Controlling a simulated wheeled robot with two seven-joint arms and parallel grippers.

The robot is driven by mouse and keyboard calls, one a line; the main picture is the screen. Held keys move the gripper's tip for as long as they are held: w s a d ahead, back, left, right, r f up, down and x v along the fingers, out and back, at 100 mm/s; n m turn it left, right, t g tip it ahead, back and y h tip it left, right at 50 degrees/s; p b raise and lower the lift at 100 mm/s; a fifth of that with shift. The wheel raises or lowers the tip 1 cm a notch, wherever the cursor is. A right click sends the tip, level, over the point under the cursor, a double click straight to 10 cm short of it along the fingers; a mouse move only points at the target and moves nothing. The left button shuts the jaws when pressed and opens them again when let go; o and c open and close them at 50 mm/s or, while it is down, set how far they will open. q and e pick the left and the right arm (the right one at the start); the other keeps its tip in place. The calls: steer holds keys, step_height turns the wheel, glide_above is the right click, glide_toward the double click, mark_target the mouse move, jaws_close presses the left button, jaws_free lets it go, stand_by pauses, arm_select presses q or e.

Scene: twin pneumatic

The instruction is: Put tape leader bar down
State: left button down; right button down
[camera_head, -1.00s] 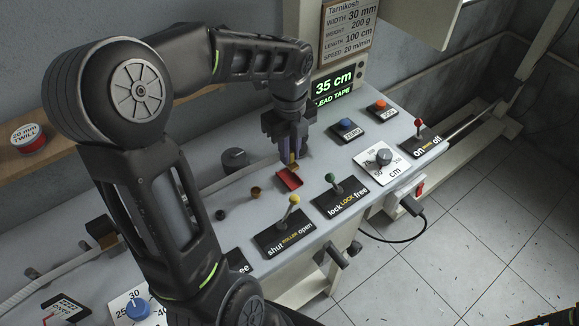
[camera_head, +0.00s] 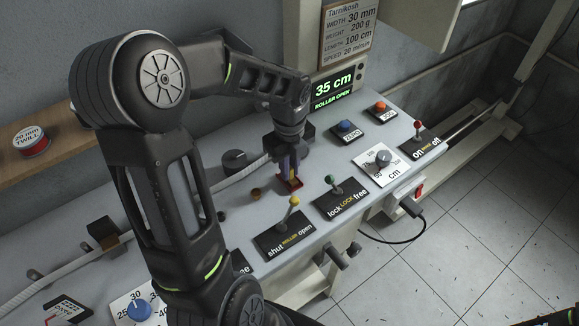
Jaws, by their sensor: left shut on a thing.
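My left gripper (camera_head: 290,180) comes down from above onto the panel, with its fingertips low at the small red tray (camera_head: 281,190). It is shut on the tape leader bar, which is mostly hidden between the fingers. I cannot tell whether the bar touches the tray. The white tape (camera_head: 233,180) runs across the panel from the left towards the gripper. The roller lever with a yellow knob (camera_head: 294,201) stands just in front of the tray. The green display (camera_head: 334,94) reads "35 cm" and "ROLLER OPEN". My right gripper is not in view.
Beyond are blue (camera_head: 345,126) and orange (camera_head: 380,106) buttons. A small brown cup (camera_head: 256,194) sits left of the tray.

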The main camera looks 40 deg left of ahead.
arm_select(q)
steer(key=shift+f, duration=0.2)
steer(key=c, duration=1.4)
jaws_free()
steer(key=shift+r, duration=0.1)
step_height(320, 180, up, 12)
steer(key=shift+r+b, duration=0.15)
steer(key=shift+b, duration=0.25)
